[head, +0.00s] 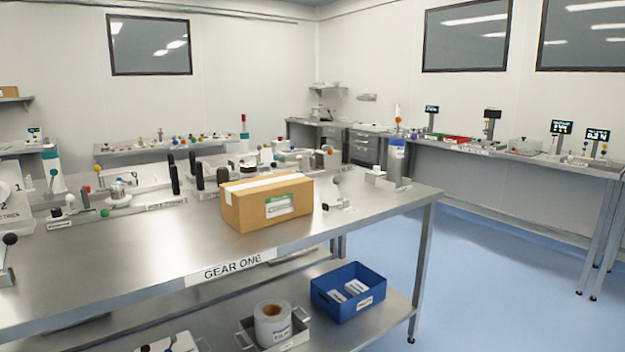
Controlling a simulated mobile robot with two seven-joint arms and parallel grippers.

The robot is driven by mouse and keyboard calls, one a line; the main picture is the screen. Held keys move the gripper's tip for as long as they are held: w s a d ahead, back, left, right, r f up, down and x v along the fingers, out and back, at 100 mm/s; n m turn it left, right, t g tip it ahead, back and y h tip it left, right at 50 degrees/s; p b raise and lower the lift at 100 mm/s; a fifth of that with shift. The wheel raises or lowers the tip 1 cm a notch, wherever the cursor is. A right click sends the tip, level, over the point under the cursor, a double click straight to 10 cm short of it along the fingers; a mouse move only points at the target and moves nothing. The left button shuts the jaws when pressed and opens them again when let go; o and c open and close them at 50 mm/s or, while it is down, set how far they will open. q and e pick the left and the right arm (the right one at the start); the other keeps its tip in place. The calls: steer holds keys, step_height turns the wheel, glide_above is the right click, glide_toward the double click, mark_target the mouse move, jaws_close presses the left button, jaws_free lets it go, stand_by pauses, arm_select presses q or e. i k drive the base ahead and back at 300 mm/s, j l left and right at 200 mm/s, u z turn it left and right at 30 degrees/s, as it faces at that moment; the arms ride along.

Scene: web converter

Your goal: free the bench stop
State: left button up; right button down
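I cannot tell for sure which part is the bench stop. A steel bench (150,258) labelled "GEAR ONE" fills the near left and middle. A taped cardboard box (250,208) with a green and white label stands near its front edge and hides what is behind it. A small grey fitting with a ball-ended lever (340,200) is just right of the box. At the far left edge, a black-knobbed lever (8,250) is partly cut off by the picture. Neither of my grippers is in view.
Knobbed fixtures (122,190) and dark upright posts (196,172) line the bench's back. A blue bin (372,310) and a tray with a white roll (272,322) sit on the lower shelf. The bench front left of the box is clear. Blue floor (490,270) is open at right.

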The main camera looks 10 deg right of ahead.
mark_target(336, 180)
steer(key=i+l+u, duration=0.1)
steer(key=i, duration=0.35)
steer(key=i+l+u, duration=0.1)
steer(key=i, duration=0.35)
steer(key=i+l, duration=0.2)
steer(key=i, duration=0.2)
steer(key=u, duration=0.05)
